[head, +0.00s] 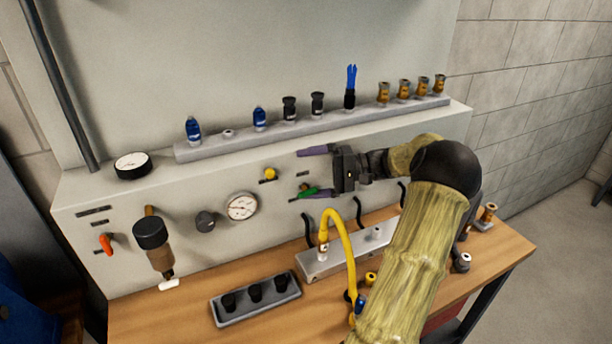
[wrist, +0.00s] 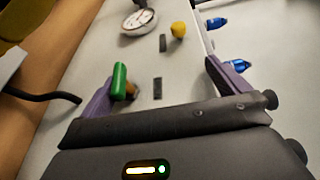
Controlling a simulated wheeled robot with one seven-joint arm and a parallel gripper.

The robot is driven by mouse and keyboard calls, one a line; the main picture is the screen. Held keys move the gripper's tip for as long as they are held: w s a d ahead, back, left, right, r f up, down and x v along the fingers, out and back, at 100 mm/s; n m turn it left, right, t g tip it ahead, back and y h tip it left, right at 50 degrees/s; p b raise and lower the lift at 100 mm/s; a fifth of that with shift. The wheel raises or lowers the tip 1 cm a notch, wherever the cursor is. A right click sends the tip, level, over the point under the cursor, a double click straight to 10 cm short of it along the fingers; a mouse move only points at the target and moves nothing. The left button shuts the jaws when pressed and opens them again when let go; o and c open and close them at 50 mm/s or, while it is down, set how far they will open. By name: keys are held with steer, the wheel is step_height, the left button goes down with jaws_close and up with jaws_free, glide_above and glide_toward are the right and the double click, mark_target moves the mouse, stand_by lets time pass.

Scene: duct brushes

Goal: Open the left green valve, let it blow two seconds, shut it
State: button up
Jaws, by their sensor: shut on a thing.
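A green valve handle (head: 308,193) sits on the front panel of the bench, right of the dial gauge. It also shows in the wrist view (wrist: 119,80), with a brass stem at its base. My gripper (head: 316,171) is at this handle, one purple finger close beside it. The other purple finger shows well away from the handle in the wrist view, where the gripper (wrist: 165,90) spans a wide gap. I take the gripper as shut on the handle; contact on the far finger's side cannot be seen. Any other green valve is out of sight, possibly behind my arm.
A yellow knob (head: 270,174) and a dial gauge (head: 242,206) are near the fingers. A yellow hose (head: 345,235) rises from a grey block (head: 318,266) below. Bottles and fittings line the grey shelf (head: 190,154) above. A black tray (head: 232,315) stands in front.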

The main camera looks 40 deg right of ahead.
steer(key=shift+s+d+r, duration=0.1)
steer(key=shift+s+r, duration=0.15)
steer(key=shift+r, duration=0.55)
steer(key=shift+s+r, duration=0.15)
steer(key=shift+s, duration=0.1)
steer(key=shift+p+v, duration=0.45)
steer(key=shift+v, duration=0.5)
steer(key=shift+c, duration=0.4)
steer(key=shift+s+d, duration=0.15)
steer(key=shift+s, duration=0.35)
steer(key=c, duration=1)
steer(key=shift+s+a+f+p+v, duration=0.15)
steer(key=shift+p+v, duration=1.15)
steer(key=shift+v, duration=1.5)
steer(key=shift+s+a+f+p+v, duration=0.15)
steer(key=shift+p+v, duration=1.15)
steer(key=shift+v, duration=1.5)
steer(key=shift+s+f+p+v, duration=0.15)
steer(key=shift+p+v, duration=1.15)
steer(key=shift+v, duration=1.55)
